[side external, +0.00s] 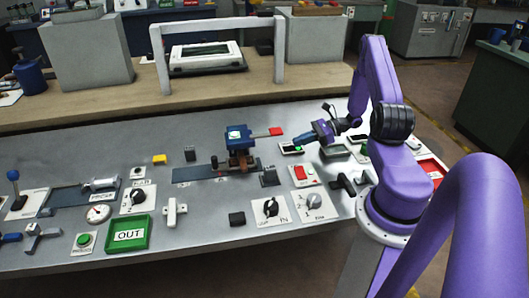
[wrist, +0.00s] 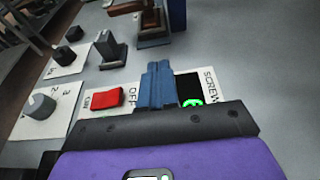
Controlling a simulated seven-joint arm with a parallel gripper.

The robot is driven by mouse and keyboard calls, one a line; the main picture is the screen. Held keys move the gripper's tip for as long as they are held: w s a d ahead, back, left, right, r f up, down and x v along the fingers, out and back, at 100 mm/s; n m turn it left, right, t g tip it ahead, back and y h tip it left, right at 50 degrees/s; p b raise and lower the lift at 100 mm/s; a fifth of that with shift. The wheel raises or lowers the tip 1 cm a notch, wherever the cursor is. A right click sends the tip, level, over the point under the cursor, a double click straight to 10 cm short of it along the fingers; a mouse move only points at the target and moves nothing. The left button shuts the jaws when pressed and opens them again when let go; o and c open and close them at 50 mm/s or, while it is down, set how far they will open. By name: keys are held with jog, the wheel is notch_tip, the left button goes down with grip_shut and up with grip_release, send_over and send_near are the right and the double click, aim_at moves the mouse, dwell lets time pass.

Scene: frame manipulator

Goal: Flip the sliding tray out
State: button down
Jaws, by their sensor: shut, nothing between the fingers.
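My gripper (side external: 301,139) is shut with nothing in it, its blue fingertips pointing left above the right part of the grey bench. In the wrist view the closed blue fingers (wrist: 160,84) lie between a red rocker switch (wrist: 107,100) and a green-lit SCREW panel (wrist: 193,103). I cannot tell whether they touch anything. No part is clearly marked as the sliding tray. A brown and blue fixture (side external: 239,150) with a red-ended handle stands on a dark rail (side external: 200,173), left of my gripper. A green tray labelled OUT (side external: 129,235) lies at front left.
A red-rimmed tray (side external: 433,168) is at the right, partly behind my arm. Knob panels (side external: 270,208) and a black block (side external: 237,219) sit at the front. A white frame (side external: 160,62) stands behind.

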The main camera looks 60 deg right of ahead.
send_near(227, 160)
jog(key=s+d, duration=0.1)
jog(key=s+d+f, duration=0.1)
jog(key=s+d, duration=0.1)
jog(key=shift+d+f, duration=0.15)
jog(key=shift+f, duration=0.05)
jog(key=shift+w+a, duration=0.4)
jog(key=w+a, duration=0.6)
jog(key=shift+s, duration=0.1)
jog(key=v, duration=0.9)
jog(key=f+v, duration=0.1)
jog(key=v, duration=0.3)
jog(key=shift+s+d+r, duration=0.15)
jog(key=shift+s+d, duration=0.2)
jog(key=shift+d, duration=0.05)
